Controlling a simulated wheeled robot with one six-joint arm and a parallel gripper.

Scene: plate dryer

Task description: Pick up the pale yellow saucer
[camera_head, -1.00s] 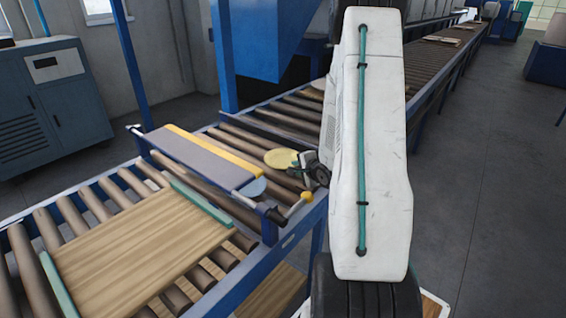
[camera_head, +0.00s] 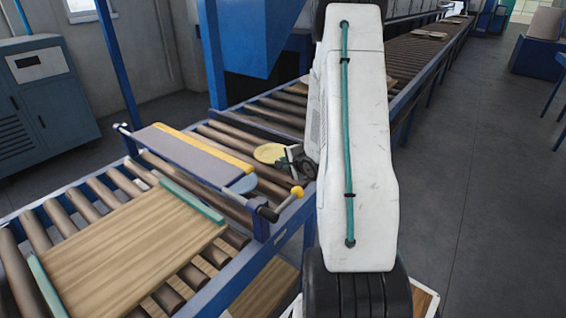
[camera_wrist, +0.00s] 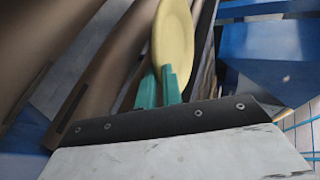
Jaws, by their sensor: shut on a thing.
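The pale yellow saucer (camera_head: 270,153) is above the rollers, just left of my arm in the head view. In the wrist view the saucer (camera_wrist: 174,42) appears tilted nearly edge-on, with its lower end between the two green fingertips. My gripper (camera_wrist: 158,86) is shut on the saucer's rim. In the head view my gripper (camera_head: 291,158) is small, at the saucer's right edge, and partly hidden by my white arm. Whether the saucer touches the rollers cannot be told.
A roller conveyor (camera_head: 240,138) with blue side rails runs to the back right. A grey-and-yellow padded bar (camera_head: 190,155) crosses it, with a blue disc (camera_head: 244,184) at its end and a yellow-knobbed lever (camera_head: 297,192). A wooden board (camera_head: 120,250) lies at front left.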

